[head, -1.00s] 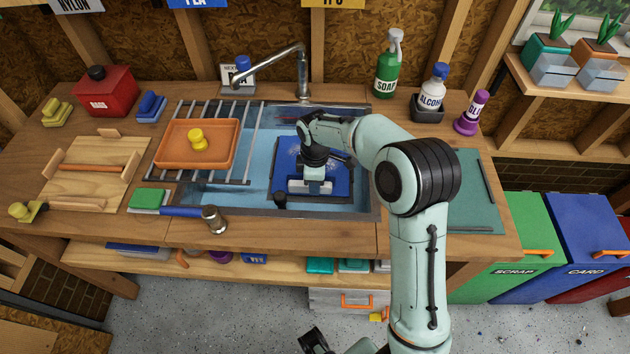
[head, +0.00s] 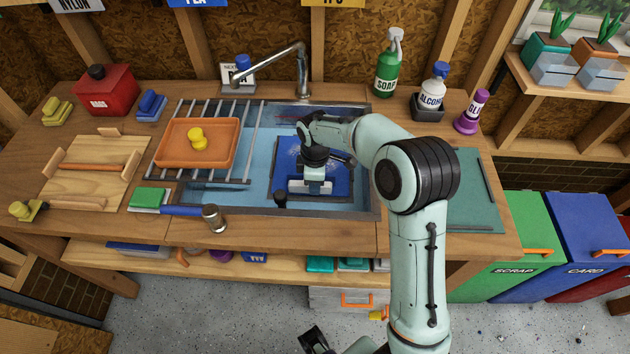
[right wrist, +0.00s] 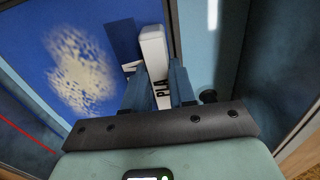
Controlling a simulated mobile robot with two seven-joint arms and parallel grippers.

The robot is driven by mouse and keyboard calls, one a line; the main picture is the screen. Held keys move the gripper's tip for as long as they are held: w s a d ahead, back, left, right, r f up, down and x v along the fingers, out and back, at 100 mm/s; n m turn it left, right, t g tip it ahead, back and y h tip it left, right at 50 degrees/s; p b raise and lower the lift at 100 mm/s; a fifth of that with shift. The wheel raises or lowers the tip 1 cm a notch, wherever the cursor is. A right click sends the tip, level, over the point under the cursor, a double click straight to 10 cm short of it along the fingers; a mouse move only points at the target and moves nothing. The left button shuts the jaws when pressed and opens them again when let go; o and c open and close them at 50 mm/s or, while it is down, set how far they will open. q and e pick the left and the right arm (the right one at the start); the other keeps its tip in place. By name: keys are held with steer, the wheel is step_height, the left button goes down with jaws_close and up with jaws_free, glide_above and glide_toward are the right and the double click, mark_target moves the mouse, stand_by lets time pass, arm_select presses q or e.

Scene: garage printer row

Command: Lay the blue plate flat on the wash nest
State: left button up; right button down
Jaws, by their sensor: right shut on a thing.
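The blue plate (head: 343,182) is down in the sink, under my right gripper (head: 311,186). In the right wrist view the plate (right wrist: 62,35) shows a pale speckled patch and a white block marked PLA (right wrist: 153,48) at its edge. My right gripper (right wrist: 158,85) is shut on this white block. A dark frame around the plate looks like the wash nest (head: 272,182). My arm hides part of both, and I cannot tell whether the plate lies fully flat. A dark part of my left gripper (head: 314,341) shows at the bottom edge; its jaws are unclear.
A rack (head: 248,165) with an orange tray (head: 170,155) covers the sink's left side. The faucet (head: 302,75) stands behind. Soap (head: 387,70) and alcohol (head: 432,92) bottles stand back right.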

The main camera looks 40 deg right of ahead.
steer(key=shift+f, duration=0.15)
steer(key=c, duration=0.8)
jaws_free()
steer(key=shift+c, duration=0.2)
step_height(320, 180, up, 13)
steer(key=p, duration=0.1)
steer(key=shift+r+p, duration=0.2)
steer(key=shift+p, duration=0.1)
